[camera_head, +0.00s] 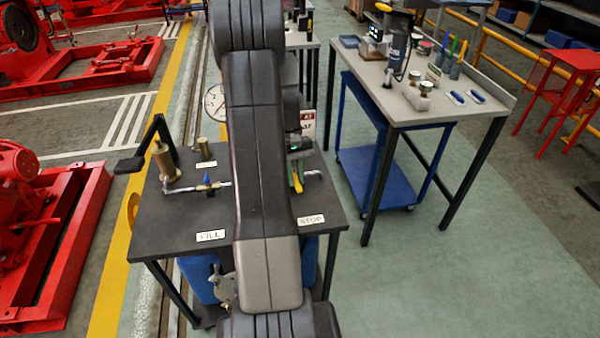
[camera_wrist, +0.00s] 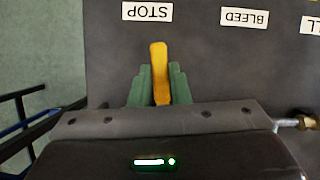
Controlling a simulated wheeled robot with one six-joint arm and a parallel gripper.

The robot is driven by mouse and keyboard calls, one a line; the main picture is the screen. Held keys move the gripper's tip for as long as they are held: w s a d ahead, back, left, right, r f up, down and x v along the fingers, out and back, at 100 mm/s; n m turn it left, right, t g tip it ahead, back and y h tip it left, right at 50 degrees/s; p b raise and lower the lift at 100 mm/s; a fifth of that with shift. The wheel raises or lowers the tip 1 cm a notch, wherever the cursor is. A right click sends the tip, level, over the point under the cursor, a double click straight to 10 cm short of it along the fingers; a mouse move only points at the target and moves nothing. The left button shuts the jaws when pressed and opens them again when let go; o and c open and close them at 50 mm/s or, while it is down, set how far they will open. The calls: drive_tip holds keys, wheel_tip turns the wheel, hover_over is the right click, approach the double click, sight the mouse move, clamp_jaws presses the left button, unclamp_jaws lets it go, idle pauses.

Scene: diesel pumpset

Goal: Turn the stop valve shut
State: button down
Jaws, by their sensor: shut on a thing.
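The stop valve's yellow lever handle (camera_head: 299,184) is at the right part of the dark bench top, just behind the STOP label (camera_head: 311,220). My gripper (camera_head: 295,177) is over it. In the wrist view the yellow handle (camera_wrist: 160,62) stands between the green fingers of my gripper (camera_wrist: 158,82), which are shut on it. Its free end sticks out past the fingertips toward the STOP label (camera_wrist: 147,12). The valve body is hidden behind my gripper; a short piece of pipe shows to its right in the head view.
A blue-handled valve (camera_head: 208,183) stands behind the FILL label (camera_head: 211,235). A brass hand pump (camera_head: 164,163) with a black lever is at the bench's left. A BLEED label (camera_wrist: 244,18) shows in the wrist view. My arm hides the bench's middle. A grey worktable (camera_head: 440,108) stands at right.

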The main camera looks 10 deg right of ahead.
drive_tip(key=shift+a+m+y, duration=0.3)
drive_tip(key=shift+a+m, duration=0.15)
drive_tip(key=shift+m, duration=0.35)
drive_tip(key=c, duration=1.4)
unclamp_jaws()
drive_tip(key=shift+o, duration=0.2)
drive_tip(key=v, duration=1.4)
drive_tip(key=shift+s+f, duration=0.1)
